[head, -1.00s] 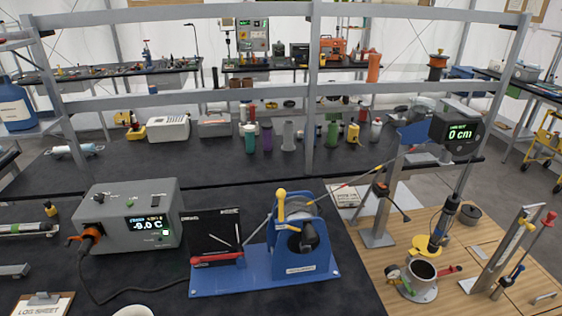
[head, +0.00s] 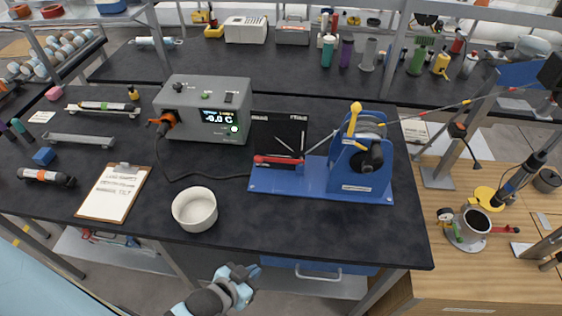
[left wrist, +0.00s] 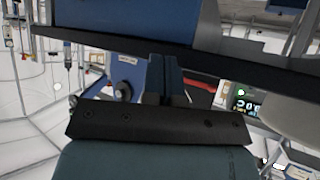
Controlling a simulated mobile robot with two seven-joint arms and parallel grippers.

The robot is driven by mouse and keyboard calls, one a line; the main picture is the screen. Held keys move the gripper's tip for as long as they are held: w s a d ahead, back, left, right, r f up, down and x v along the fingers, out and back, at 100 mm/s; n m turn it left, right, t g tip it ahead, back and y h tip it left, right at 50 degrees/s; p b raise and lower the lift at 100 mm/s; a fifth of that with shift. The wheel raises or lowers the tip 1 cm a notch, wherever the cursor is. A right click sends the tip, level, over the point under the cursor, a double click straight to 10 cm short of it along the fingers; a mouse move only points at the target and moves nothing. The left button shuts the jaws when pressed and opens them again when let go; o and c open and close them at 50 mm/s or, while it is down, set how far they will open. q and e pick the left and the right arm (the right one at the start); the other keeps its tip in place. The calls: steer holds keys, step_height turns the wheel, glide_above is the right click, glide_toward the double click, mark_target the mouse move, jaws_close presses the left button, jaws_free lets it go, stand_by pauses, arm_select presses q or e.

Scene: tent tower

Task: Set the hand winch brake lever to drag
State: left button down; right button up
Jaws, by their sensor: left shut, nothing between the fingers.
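The hand winch (head: 365,168) is a blue frame with a dark drum, standing on a blue base plate on the black bench. A yellow lever with a round knob (head: 355,107) rises nearly upright at its top. A red-handled bar (head: 275,160) lies low, left of the frame. Which of these is the brake lever I cannot tell for certain. My left gripper (head: 243,272) is shut and empty, in front of and below the bench's front edge, well apart from the winch. Its fingers (left wrist: 166,78) also show in the left wrist view. My right gripper is not in view.
A grey control box (head: 203,110) with a display stands left of the winch. A white bowl (head: 195,209) and a clipboard (head: 113,193) lie near the front edge. A line runs right from the winch toward a post. The bench front (head: 300,237) is clear.

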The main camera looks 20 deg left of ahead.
mark_target(279, 161)
arm_select(q)
steer(key=c, duration=1.8)
jaws_free()
